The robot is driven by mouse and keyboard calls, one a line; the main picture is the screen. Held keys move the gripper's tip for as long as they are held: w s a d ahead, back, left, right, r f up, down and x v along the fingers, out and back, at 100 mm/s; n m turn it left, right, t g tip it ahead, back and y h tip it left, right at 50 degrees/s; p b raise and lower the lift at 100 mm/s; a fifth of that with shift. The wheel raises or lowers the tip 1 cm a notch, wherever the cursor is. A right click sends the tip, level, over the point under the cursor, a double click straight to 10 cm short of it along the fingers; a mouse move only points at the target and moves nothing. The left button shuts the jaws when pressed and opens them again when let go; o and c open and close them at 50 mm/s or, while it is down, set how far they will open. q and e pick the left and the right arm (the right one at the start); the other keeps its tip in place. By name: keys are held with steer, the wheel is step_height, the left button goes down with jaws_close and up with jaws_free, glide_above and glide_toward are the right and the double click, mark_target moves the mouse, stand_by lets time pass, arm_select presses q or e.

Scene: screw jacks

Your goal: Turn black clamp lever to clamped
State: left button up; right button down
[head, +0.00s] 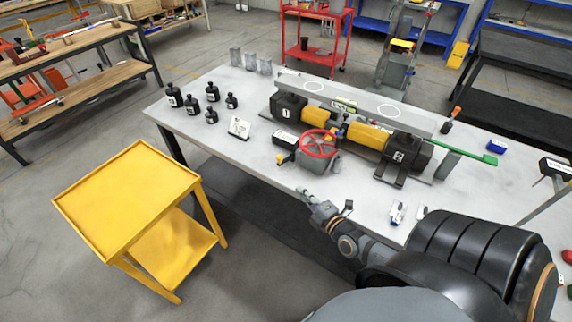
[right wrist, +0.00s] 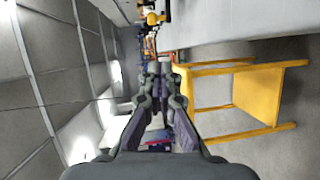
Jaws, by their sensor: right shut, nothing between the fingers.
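The screw jack (head: 322,160) is a grey housing under a red handwheel (head: 318,144), near the front edge of the grey table. Small black and yellow parts sit around it, but I cannot tell which of them is the black clamp lever. My right gripper (head: 302,191) is at the table's front edge, below and a little left of the handwheel, apart from the jack. In the right wrist view, the same gripper (right wrist: 160,73) has its fingers together with nothing between them. My left gripper is not in view.
Yellow and black motor units (head: 367,136) stand behind the jack along a grey beam. Several black weights (head: 192,104) and a white card (head: 239,127) stand to the left. A green bar (head: 474,158) sticks out at right. A yellow cart (head: 125,190) stands on the floor at left.

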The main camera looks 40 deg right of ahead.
mark_target(281, 159)
steer(key=shift+t+h, duration=0.3)
steer(key=shift+h, duration=0.2)
steer(key=w+d+b, duration=0.1)
steer(key=w, duration=0.3)
steer(key=w+d+b, duration=0.1)
steer(key=w+b, duration=0.1)
steer(key=w, duration=0.2)
steer(key=w+b, duration=0.1)
steer(key=w, duration=0.3)
steer(key=shift+w+d+f, duration=0.25)
steer(key=shift+w+d, duration=0.1)
steer(key=shift+d, duration=0.05)
steer(key=shift+w+b, duration=0.35)
steer(key=shift+w, duration=0.15)
steer(key=shift+r, duration=0.1)
